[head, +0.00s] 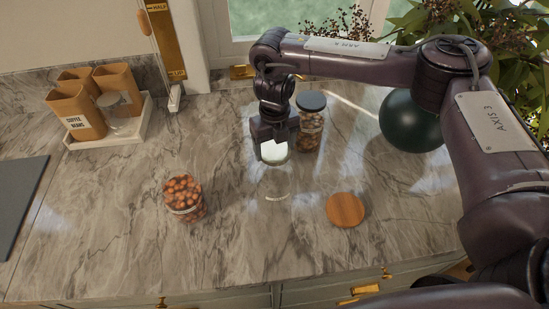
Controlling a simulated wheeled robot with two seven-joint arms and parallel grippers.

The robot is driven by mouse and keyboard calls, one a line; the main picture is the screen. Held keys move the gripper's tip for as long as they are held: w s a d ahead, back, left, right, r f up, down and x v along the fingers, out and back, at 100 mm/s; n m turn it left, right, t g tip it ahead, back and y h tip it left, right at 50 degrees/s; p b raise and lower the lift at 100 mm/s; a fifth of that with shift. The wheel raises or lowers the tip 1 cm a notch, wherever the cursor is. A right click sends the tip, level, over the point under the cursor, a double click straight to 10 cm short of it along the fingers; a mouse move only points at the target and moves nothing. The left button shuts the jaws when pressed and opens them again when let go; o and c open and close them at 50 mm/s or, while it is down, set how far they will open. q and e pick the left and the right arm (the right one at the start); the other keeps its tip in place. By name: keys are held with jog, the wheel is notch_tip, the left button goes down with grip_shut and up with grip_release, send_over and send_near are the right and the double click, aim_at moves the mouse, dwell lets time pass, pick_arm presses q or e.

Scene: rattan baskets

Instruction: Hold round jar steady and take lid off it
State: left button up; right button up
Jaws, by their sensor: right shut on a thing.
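My right gripper (272,142) points down over the middle of the counter, its fingers shut at the top of a clear glass jar (277,183). The glass is hard to make out; a pale, bright part shows just under the fingers, and I cannot tell whether it is a lid or the rim. A round wooden lid (345,210) lies flat on the counter to the right, apart from any jar. A round jar of nuts (184,198) stands to the left with its nuts showing at the top. My left gripper is not in view.
A taller jar with a dark lid (311,103) stands close behind the right gripper. A dark green round vase (408,121) is at the right. A white tray (133,135) with wooden containers sits at the back left. The front counter (250,245) is clear.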

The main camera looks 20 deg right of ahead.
notch_tip(320, 180, down, 5)
jog(key=shift+s+r+p, duration=0.1)
jog(key=shift+p, duration=0.55)
jog(key=shift+f, duration=0.5)
jog(key=o, duration=1.1)
jog(key=shift+f, duration=0.1)
jog(key=shift+c, duration=0.2)
